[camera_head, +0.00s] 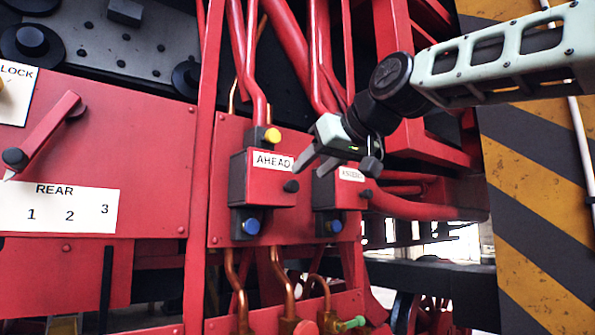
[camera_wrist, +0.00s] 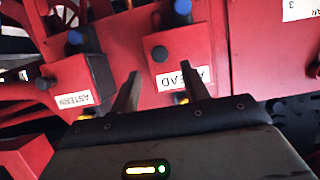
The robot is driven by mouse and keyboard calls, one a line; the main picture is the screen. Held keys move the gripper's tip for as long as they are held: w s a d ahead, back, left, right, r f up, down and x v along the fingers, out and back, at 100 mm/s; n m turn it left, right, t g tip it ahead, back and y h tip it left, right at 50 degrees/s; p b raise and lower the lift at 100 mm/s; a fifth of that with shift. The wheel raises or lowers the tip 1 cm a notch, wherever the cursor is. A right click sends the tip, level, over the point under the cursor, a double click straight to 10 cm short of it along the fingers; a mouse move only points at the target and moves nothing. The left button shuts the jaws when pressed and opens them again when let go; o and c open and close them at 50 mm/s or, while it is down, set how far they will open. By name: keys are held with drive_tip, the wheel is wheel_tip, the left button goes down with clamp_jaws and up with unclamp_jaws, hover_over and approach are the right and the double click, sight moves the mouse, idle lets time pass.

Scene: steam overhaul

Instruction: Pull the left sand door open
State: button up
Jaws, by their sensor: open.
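The left sand door is the red front of the box labelled AHEAD (camera_head: 268,188), and it looks shut. A small black knob (camera_head: 291,186) sits on its right side. In the wrist view, which is upside down, the same door (camera_wrist: 187,50) shows with its knob (camera_wrist: 160,53). The right box, labelled ASTERN (camera_wrist: 75,98), is partly hidden behind my gripper in the head view. My gripper (camera_head: 310,168) is open and empty, just up and right of the AHEAD knob. In the wrist view my fingertips (camera_wrist: 159,75) straddle the line toward that knob, with no contact visible.
Red pipes run above and right of the boxes. A red lever (camera_head: 48,130) stands over the REAR 1 2 3 plate (camera_head: 60,208) at left. Blue knobs (camera_head: 250,226) sit beneath the boxes, copper pipes (camera_head: 283,280) below. A striped yellow-black panel (camera_head: 545,170) is at right.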

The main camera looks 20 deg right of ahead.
sight(295, 183)
drive_tip(key=shift+p+x, duration=0.8)
drive_tip(key=shift+x, duration=2.25)
drive_tip(key=shift+c, duration=0.4)
clamp_jaws()
